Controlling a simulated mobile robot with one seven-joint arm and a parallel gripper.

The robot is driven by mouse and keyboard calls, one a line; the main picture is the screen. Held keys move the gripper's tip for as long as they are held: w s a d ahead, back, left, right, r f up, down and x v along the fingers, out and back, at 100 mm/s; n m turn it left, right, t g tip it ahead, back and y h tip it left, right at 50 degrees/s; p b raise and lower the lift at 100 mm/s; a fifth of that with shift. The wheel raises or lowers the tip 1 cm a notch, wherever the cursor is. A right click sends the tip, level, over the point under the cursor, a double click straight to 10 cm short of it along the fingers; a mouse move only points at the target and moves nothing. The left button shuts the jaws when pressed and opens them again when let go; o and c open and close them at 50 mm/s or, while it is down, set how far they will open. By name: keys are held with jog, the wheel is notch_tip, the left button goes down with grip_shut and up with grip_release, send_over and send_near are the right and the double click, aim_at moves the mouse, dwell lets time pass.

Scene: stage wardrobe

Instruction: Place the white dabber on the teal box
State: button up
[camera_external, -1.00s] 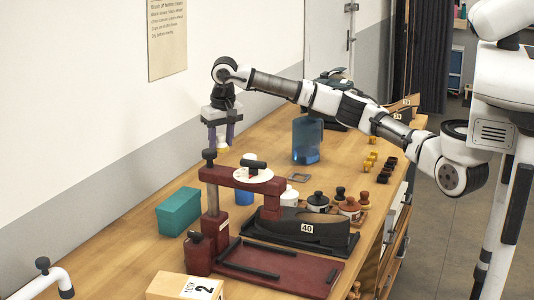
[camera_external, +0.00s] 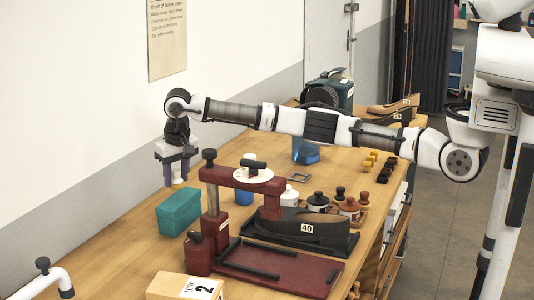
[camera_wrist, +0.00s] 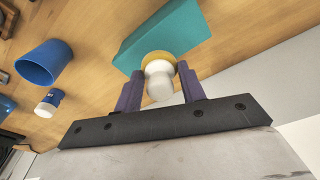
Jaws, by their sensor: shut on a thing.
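The teal box (camera_external: 179,212) sits on the wooden bench near the wall, left of the dark red press. My gripper (camera_external: 177,175) is just above the far end of the box in the external view. It is shut on the white dabber (camera_wrist: 158,80), which has a rounded white body and a yellowish end. In the wrist view the dabber sits between the purple fingers (camera_wrist: 157,91), with its yellowish end overlapping the near edge of the teal box (camera_wrist: 165,35). I cannot tell whether the dabber touches the box.
The dark red press (camera_external: 213,205) stands right of the box. A blue cup (camera_wrist: 44,63) and a small white-and-blue bottle (camera_wrist: 49,102) show in the wrist view. Several dark-lidded jars (camera_external: 318,201) stand farther right.

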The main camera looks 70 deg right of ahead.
aim_at(178, 178)
jog(key=shift+f+p, duration=0.4)
jog(key=shift+f, duration=1.2)
jog(key=shift+f, duration=0.15)
jog(key=o, duration=1)
jog(key=shift+c, duration=0.2)
notch_tip(178, 178, up, 12)
jog(key=s+b, duration=0.1)
jog(key=b, duration=0.2)
jog(key=shift+s+a, duration=0.3)
jog(key=shift+s, duration=0.05)
